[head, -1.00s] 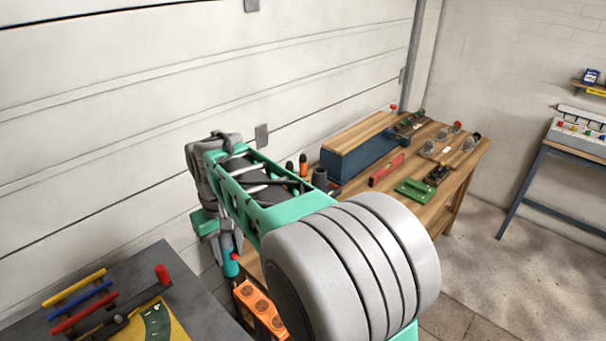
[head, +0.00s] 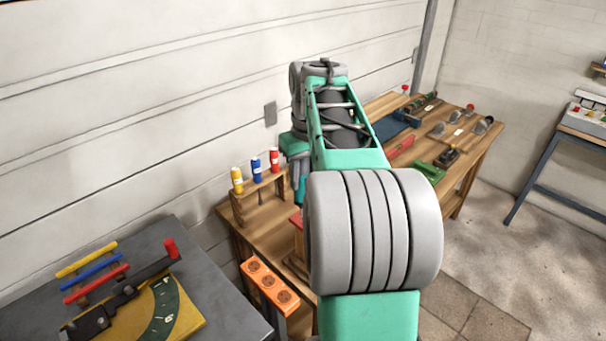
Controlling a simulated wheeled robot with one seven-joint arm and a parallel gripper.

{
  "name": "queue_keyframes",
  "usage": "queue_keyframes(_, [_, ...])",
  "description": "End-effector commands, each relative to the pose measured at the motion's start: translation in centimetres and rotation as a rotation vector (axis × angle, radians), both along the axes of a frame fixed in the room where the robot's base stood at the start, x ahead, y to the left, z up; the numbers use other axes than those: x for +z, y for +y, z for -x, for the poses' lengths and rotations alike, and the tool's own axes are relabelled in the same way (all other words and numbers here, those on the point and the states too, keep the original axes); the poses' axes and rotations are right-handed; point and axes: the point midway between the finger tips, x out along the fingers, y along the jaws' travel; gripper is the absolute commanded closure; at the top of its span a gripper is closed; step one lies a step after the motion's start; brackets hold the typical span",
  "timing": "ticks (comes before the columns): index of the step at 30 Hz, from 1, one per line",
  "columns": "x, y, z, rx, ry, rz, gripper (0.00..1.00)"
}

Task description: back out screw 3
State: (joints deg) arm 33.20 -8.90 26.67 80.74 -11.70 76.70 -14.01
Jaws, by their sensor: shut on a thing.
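My gripper (head: 297,174) is only partly seen, hanging at the left side of my arm over the workbench (head: 228,212). Its grey fingers are shut on a teal-handled tool (head: 303,189), of which only a short piece shows. The tool's tip and whatever lies under it are hidden behind my arm. I cannot make out screw 3 or any screw head in this view.
A wooden rack (head: 262,203) with yellow, blue and red bottles stands at the bench's left back. An orange socket block (head: 268,284) is at the front edge. Red (head: 399,147) and green (head: 430,171) items lie right of my arm. A grey table (head: 215,290) stands left.

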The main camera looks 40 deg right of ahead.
Motion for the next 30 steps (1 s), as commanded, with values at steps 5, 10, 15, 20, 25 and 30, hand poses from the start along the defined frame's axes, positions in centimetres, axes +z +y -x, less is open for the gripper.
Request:
queue_keyframes(5, [-0.7,0.0,-0.1,0.001,-0.003,0.002,1.0])
queue_keyframes(10, [-0.6,0.0,0.0,0.001,-0.003,0.001,1.0])
queue_keyframes(15, [-1.0,-0.1,0.0,0.001,-0.003,0.001,1.0])
queue_keyframes(20, [-1.6,-0.3,0.2,0.002,-0.003,0.003,1.0])
queue_keyframes(25, [-1.5,-0.3,0.3,0.002,-0.004,0.003,1.0])
queue_keyframes(30, [-1.5,-0.3,0.3,0.001,-0.004,0.003,1.0])
